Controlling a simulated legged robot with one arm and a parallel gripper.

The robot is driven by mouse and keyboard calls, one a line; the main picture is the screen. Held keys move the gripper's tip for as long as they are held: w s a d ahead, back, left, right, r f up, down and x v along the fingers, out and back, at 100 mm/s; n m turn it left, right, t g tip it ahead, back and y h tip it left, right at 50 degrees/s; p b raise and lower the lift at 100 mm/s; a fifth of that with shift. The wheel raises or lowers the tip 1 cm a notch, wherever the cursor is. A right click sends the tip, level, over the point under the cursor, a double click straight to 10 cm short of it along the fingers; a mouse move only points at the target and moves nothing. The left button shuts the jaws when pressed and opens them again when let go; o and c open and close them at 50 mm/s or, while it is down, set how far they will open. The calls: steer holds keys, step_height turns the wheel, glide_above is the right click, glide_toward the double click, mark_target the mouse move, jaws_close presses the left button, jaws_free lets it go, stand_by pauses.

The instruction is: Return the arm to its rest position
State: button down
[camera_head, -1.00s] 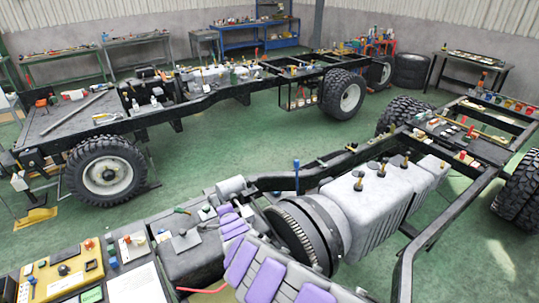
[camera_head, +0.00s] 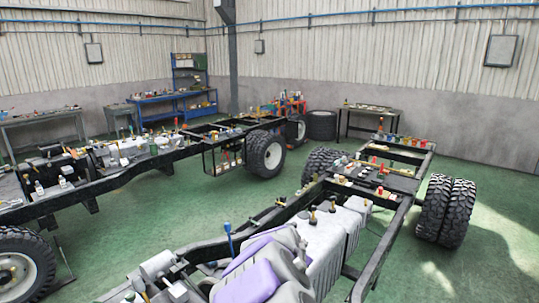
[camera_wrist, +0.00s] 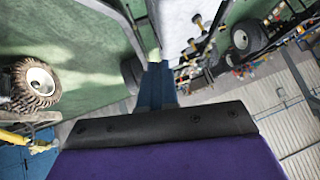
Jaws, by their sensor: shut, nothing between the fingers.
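My gripper (camera_wrist: 155,85) shows in the wrist view as a narrow blue-grey piece beyond a dark bar and a purple surface of my own arm. It is shut and holds nothing. In the head view, purple and grey parts of my own arm show low at the bottom centre, over the near chassis frame (camera_head: 375,265). The gripper tip cannot be made out there. The wrist view is strongly tilted and shows a wheel (camera_wrist: 35,85) at the left.
A second chassis frame (camera_head: 120,180) with wheels stands to the left. The near frame carries a grey tank (camera_head: 325,240) and double wheels (camera_head: 445,210). Benches (camera_head: 368,120) line the walls. Green floor (camera_head: 500,230) is clear at the right.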

steer(key=s+d+f+n+g+b, duration=0.15)
steer(key=s+d, duration=0.25)
steer(key=s, duration=0.6)
steer(key=s+d+n+g+b, duration=0.1)
steer(key=s+d+g, duration=0.25)
steer(key=s, duration=0.75)
steer(key=s+f+n+g+y+b, duration=0.1)
steer(key=s+f+n+g, duration=0.1)
steer(key=s, duration=0.9)
steer(key=s+a+f+n+g+y+b, duration=0.1)
steer(key=s+f+n+g, duration=0.1)
steer(key=s, duration=1)
steer(key=shift+s+n+g+y+b, duration=0.2)
steer(key=shift+n+g+y+b, duration=0.15)
steer(key=shift+n, duration=0.4)
steer(key=shift+a+f, duration=0.1)
steer(key=shift+a, duration=0.25)
steer(key=c, duration=1.8)
jaws_free()
steer(key=shift+d, duration=0.1)
steer(key=shift+c, duration=0.2)
